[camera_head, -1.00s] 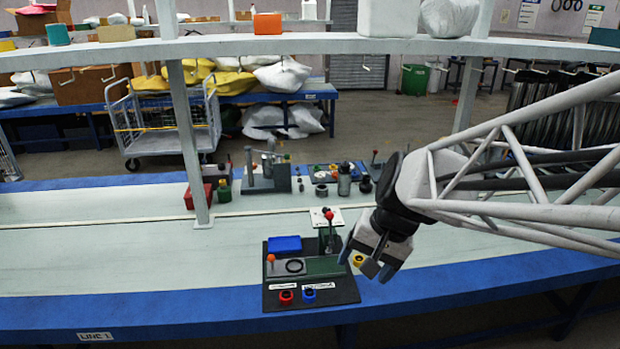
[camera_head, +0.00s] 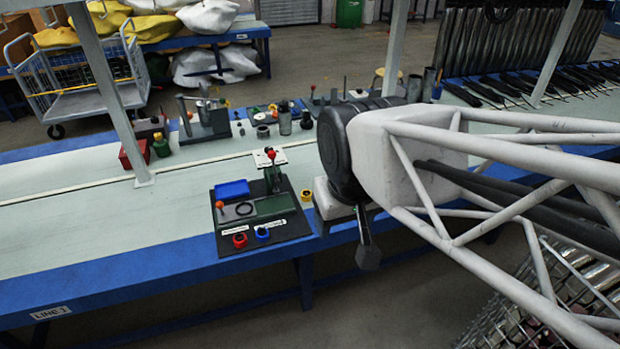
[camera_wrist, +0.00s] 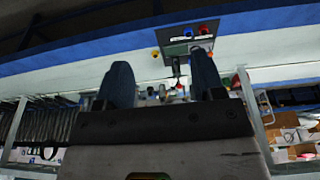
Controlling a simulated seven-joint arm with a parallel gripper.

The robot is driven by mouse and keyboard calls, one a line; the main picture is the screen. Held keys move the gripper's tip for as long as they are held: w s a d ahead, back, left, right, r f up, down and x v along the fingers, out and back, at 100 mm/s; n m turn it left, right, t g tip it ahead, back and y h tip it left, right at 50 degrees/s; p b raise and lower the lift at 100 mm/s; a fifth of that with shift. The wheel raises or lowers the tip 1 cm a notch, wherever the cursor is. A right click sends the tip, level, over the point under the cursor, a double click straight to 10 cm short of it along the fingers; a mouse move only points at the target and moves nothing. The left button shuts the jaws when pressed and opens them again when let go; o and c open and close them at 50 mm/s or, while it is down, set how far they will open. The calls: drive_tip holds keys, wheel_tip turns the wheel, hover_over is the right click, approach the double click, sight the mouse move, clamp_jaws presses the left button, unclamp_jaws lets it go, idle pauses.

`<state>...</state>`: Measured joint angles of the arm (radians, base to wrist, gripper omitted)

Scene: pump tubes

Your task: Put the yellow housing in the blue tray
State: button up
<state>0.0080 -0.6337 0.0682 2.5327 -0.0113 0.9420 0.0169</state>
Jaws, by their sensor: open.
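The yellow housing (camera_head: 306,195) is a small ring standing on the pale bench just right of the black board (camera_head: 285,231). It also shows in the wrist view (camera_wrist: 155,54), small and far off. The blue tray (camera_head: 232,190) lies on the back left of that board and looks empty. My gripper (camera_head: 367,256) is right of the housing, out past the bench's front edge; only part of its fingers shows in the head view. The wrist view shows its two fingers apart with nothing held between them (camera_wrist: 163,82).
A red ring (camera_head: 240,240) and a blue ring (camera_head: 262,233) sit at the board's front. A red-knobbed lever (camera_head: 272,158) stands at its back right. A shelf post (camera_head: 112,100) rises at left. Several fixtures line the bench's back. Bench left of the board is clear.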

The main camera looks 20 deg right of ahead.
drive_tip(key=shift+w, duration=0.1)
drive_tip(key=n+g, duration=0.3)
drive_tip(key=n, duration=2.1)
hover_over(307, 193)
drive_tip(key=f, duration=4)
drive_tip(key=shift+a+f, duration=0.2)
drive_tip(key=shift+f, duration=0.05)
drive_tip(key=shift+d+f, duration=0.1)
drive_tip(key=shift+f, duration=0.35)
